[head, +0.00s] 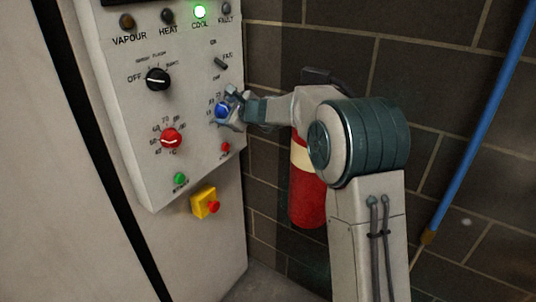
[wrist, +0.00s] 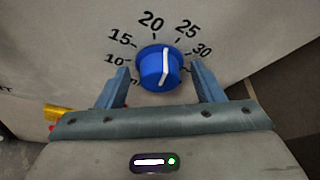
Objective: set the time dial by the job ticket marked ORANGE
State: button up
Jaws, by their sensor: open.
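The blue dial (wrist: 153,71) shows in the wrist view with a printed scale that includes 10, 15, 20, 25 and 30. Its white pointer line points up, between the 20 and 25 marks. My gripper (wrist: 161,72) is open, with one finger on each side of the dial; I cannot tell whether either finger touches it. In the head view the blue dial (head: 221,110) is partly covered by my gripper (head: 230,112) at the right side of the panel. No job ticket marked ORANGE shows in either view.
The panel (head: 135,110) also carries a black selector knob (head: 158,79), a red dial (head: 171,138), a small toggle (head: 221,63), a green button (head: 180,179) and a red button (head: 225,147). The COOL lamp (head: 200,11) glows green. A yellow stop box (head: 202,203) sits below. A fire extinguisher (head: 306,195) stands behind my arm.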

jog(key=shift+r+m+g+p, duration=0.35)
jog(key=shift+m+p, duration=0.25)
jog(key=shift+p, duration=1.85)
jog(key=f+b+v, duration=0.1)
jog(key=b+v, duration=0.2)
jog(key=v, duration=1.1)
jog(key=s+d+f+n+g+h, duration=0.1)
jog(key=s+f+n+g, duration=0.1)
jog(key=s+n, duration=0.4)
jog(key=s+f+n+g+h, duration=0.1)
jog(key=s+f+n+g, duration=0.2)
jog(key=s, duration=0.9)
jog(key=shift+d+n+h, duration=0.3)
jog(key=shift+d+n, duration=0.1)
jog(key=shift+n, duration=1)
jog(key=shift+s+f, duration=0.1)
